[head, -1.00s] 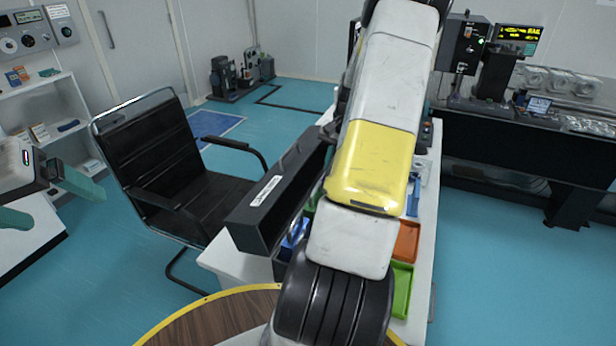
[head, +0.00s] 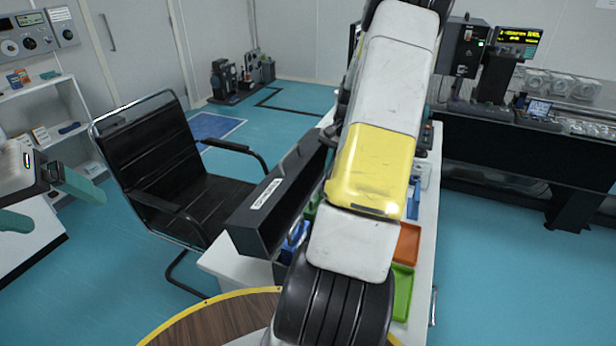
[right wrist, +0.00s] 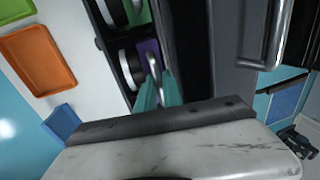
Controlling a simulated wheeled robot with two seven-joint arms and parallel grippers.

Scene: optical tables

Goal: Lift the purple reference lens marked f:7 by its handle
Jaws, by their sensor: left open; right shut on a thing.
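The purple reference lens (right wrist: 148,48) shows in part in the right wrist view, in a dark slotted holder (right wrist: 112,62). Its metal handle (right wrist: 153,66) stands between the teal fingers of my right gripper (right wrist: 156,88), which is shut on it. The f:7 mark cannot be read, and I cannot tell whether the lens is clear of the holder. In the head view my right arm hides this gripper and the lens. My left gripper (head: 65,208) is open and empty at the left edge of the head view.
Beside the purple lens are white round parts and a green piece (right wrist: 138,12). An orange tray (right wrist: 38,60) and a green tray (head: 402,290) lie on the white table (head: 423,255). A long black box (head: 262,207) stands on its left side, near a black chair (head: 165,160).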

